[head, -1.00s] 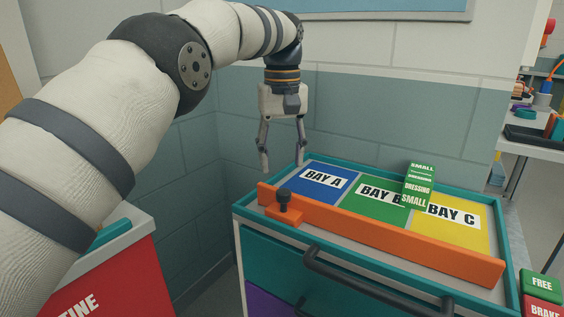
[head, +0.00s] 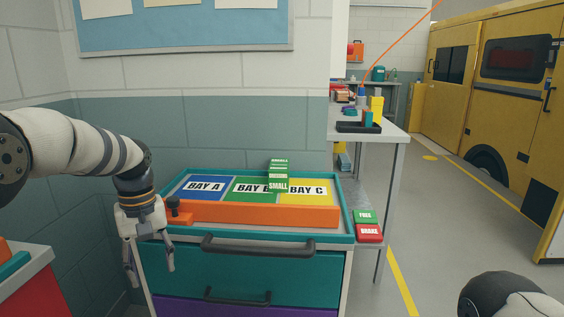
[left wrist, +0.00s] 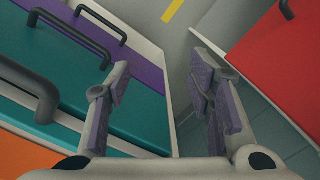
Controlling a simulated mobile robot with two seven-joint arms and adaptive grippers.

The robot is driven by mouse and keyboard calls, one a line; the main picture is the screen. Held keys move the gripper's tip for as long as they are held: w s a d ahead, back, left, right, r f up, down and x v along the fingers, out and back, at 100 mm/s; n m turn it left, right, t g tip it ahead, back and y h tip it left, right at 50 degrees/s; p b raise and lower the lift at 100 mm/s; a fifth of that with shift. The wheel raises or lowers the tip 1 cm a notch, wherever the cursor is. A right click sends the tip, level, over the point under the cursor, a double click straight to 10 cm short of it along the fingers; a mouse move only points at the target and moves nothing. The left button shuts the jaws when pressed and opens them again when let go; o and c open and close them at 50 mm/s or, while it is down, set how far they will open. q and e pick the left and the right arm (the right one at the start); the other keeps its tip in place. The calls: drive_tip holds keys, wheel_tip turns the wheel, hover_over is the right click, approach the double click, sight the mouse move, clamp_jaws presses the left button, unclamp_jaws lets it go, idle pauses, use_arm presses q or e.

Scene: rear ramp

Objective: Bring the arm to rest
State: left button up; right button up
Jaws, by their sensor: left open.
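My left gripper (head: 150,262) hangs fingers-down at the front left corner of the teal drawer cart (head: 250,272) in the head view. It is open, with nothing between its fingers. In the left wrist view its two fingers (left wrist: 160,95) are spread apart over the grey floor, with the cart's drawers to the left and a red-fronted unit to the right. On the cart top, a green box labelled SMALL (head: 278,183) stands around the green BAY B (head: 250,189) and yellow BAY C (head: 306,192) areas. The blue BAY A (head: 205,187) is bare. Only a dark rounded part of my right arm shows; its gripper does not.
An orange bar (head: 255,213) runs along the cart's front edge, above black handles (head: 255,247). A red unit (head: 30,290) is at the lower left. Green FREE (head: 364,216) and red BRAKE (head: 369,233) blocks sit right of the cart. Open floor and a yellow vehicle (head: 490,90) lie right.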

use_arm(q)
drive_tip(key=s+d+f+m+g+p, duration=0.1)
drive_tip(key=s+d+f+m, duration=0.2)
drive_tip(key=s+f, duration=1.85)
drive_tip(key=s+m, duration=0.3)
drive_tip(key=s, duration=2.3)
drive_tip(key=shift+s+d+f+g+p, duration=0.15)
drive_tip(key=shift+d+f+g+p, duration=0.15)
drive_tip(key=shift+d+g+p, duration=0.15)
use_arm(e)
drive_tip(key=w+r+t, duration=0.1)
drive_tip(key=w+r, duration=0.1)
drive_tip(key=shift+w+r, duration=0.25)
drive_tip(key=shift+w, duration=0.1)
